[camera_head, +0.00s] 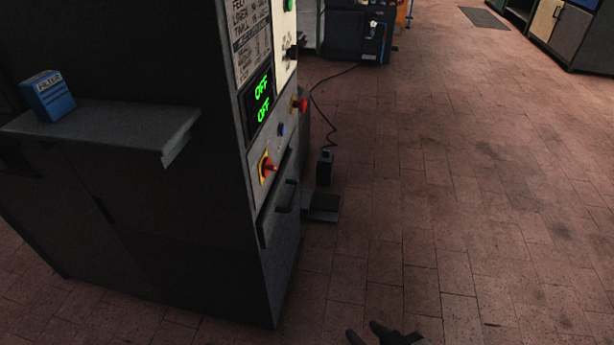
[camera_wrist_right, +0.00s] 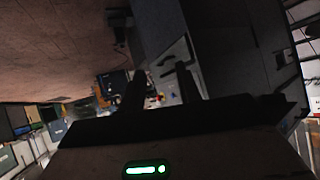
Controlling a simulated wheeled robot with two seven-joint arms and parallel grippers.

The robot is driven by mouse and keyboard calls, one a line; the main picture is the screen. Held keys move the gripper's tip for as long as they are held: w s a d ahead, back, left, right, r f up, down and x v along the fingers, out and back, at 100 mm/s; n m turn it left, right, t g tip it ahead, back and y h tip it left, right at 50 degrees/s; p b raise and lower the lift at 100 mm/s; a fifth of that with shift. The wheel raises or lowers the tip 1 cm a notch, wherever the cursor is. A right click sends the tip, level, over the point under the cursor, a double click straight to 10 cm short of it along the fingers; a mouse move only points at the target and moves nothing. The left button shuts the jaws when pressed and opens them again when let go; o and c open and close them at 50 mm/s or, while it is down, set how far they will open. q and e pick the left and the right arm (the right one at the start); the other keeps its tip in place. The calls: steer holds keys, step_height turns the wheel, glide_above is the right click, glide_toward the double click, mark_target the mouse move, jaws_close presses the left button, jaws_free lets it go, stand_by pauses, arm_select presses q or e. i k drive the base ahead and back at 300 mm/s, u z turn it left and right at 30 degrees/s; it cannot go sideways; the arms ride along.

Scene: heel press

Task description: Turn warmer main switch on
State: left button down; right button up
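The warmer (camera_head: 225,190) is a tall dark cabinet at the left of the head view. On its narrow panel is a red rotary switch on a yellow plate (camera_head: 267,168), probably the main switch. The display (camera_head: 261,97) above reads OFF twice in green. My right gripper (camera_head: 365,332) is at the bottom edge of the head view, low and right of the cabinet, apart from the switch. In the right wrist view its two fingers (camera_wrist_right: 160,78) are apart with nothing between them. My left gripper is out of view.
A red button (camera_head: 302,104) and a blue button (camera_head: 281,129) share the panel. A drawer-like handle (camera_head: 286,198) sticks out below. A shelf (camera_head: 120,132) with a blue filter box (camera_head: 48,96) juts out left. A pedal (camera_head: 322,206) lies beyond the cabinet. The brick floor at right is clear.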

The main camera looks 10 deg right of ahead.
mark_target(267, 167)
steer(key=z, duration=0.05)
steer(key=i, duration=0.55)
steer(key=u, duration=1.1)
